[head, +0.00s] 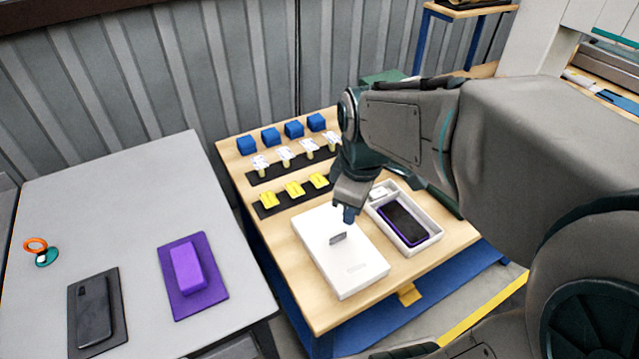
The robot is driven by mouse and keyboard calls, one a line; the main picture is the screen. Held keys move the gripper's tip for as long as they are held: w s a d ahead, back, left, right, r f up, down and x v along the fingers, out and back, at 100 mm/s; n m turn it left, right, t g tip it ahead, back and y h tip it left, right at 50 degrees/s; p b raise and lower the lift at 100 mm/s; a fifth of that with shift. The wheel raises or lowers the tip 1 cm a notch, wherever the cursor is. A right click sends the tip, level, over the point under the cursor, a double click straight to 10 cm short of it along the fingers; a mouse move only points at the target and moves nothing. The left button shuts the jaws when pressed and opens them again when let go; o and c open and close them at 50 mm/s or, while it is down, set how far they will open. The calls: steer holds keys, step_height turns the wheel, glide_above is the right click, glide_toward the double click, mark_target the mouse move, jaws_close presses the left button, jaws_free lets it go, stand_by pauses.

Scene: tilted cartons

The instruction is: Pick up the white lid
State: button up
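The white lid (352,268) lies flat on the wooden table, to the left of an open white carton (428,243). A small grey tab or handle (338,239) stands on its upper face. My gripper (348,215) points down over the far part of the lid, close to the tab. The fingertips are small and partly hidden by my wrist, so I cannot tell their opening or whether they touch the lid. The lid looks flat and at rest. The carton holds a dark phone with a purple edge (404,223) and a small white item (378,193).
Yellow pieces (294,188), white-topped pieces (284,153) and blue blocks (294,129) stand in rows behind the lid. A grey table (140,230) on the left holds a purple box (187,267), a dark phone (93,310) and a ring item (36,246).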

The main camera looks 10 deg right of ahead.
steer(key=w+f+n+g+b, duration=0.1)
steer(key=w+f+n, duration=0.2)
steer(key=w+n, duration=0.45)
steer(key=n, duration=0.3)
glide_toward(339, 232)
steer(key=s, duration=0.2)
steer(key=s+b, duration=0.1)
steer(key=shift+s+a+f, duration=0.1)
steer(key=shift+a+f, duration=0.2)
steer(key=shift+f, duration=0.1)
steer(key=shift+w+a+f, duration=0.1)
steer(key=shift+w+f, duration=0.1)
steer(key=shift+f, duration=1.1)
steer(key=shift+w+f, duration=0.15)
steer(key=shift+f, duration=1.2)
jaws_close()
